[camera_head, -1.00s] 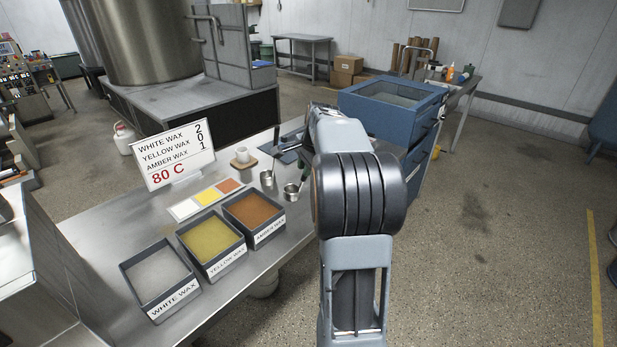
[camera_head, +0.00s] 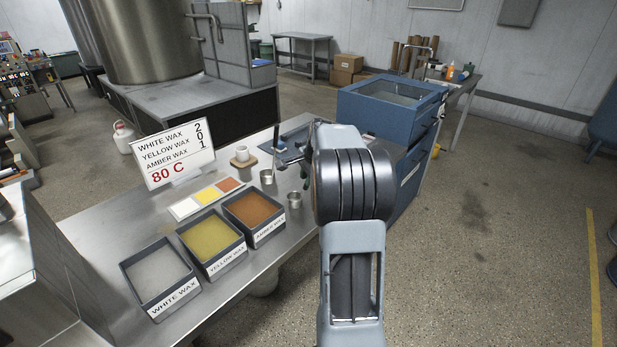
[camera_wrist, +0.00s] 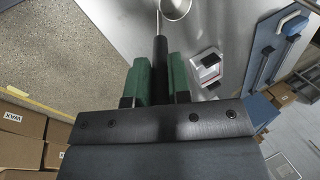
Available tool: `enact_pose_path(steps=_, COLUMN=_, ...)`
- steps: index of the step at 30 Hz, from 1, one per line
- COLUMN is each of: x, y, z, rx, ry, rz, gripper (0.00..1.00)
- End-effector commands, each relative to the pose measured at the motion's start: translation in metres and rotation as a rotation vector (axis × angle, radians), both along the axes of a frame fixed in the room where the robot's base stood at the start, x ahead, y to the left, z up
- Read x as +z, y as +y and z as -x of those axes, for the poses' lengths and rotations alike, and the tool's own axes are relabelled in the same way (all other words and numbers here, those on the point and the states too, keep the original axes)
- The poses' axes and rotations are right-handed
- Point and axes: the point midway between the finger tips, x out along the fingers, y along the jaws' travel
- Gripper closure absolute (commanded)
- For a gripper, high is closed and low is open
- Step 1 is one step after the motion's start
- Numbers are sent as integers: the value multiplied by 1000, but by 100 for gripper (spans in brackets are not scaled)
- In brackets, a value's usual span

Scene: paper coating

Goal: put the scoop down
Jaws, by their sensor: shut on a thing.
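My gripper (camera_wrist: 160,82) has green fingers and is shut on the black handle (camera_wrist: 160,60) of a scoop. The scoop's round metal cup (camera_wrist: 175,7) shows at the top edge of the wrist view. In the head view the held scoop's cup (camera_head: 295,200) is low over or on the steel table, right of the amber wax bin; I cannot tell whether it touches. My arm hides part of the gripper there.
Bins of white wax (camera_head: 160,306), yellow wax (camera_head: 207,265) and amber wax (camera_head: 262,237) line the table's front. A blue cabinet (camera_head: 375,110) adjoins the table's far right.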

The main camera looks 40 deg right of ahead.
Motion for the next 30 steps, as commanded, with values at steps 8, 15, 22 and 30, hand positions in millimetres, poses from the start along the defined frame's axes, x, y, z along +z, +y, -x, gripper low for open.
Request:
enact_pose_path(steps=8, x=-2, y=0, z=0, rx=0, ry=0, rz=0, gripper=61)
enact_pose_path(steps=15, x=-2, y=0, z=0, rx=0, ry=0, rz=0, gripper=56)
enact_pose_path(steps=22, x=14, y=0, z=4, rx=-1, ry=-3, rz=2, gripper=56)
enact_pose_path(steps=30, x=62, y=0, z=22, rx=-2, ry=-3, rz=3, gripper=56)
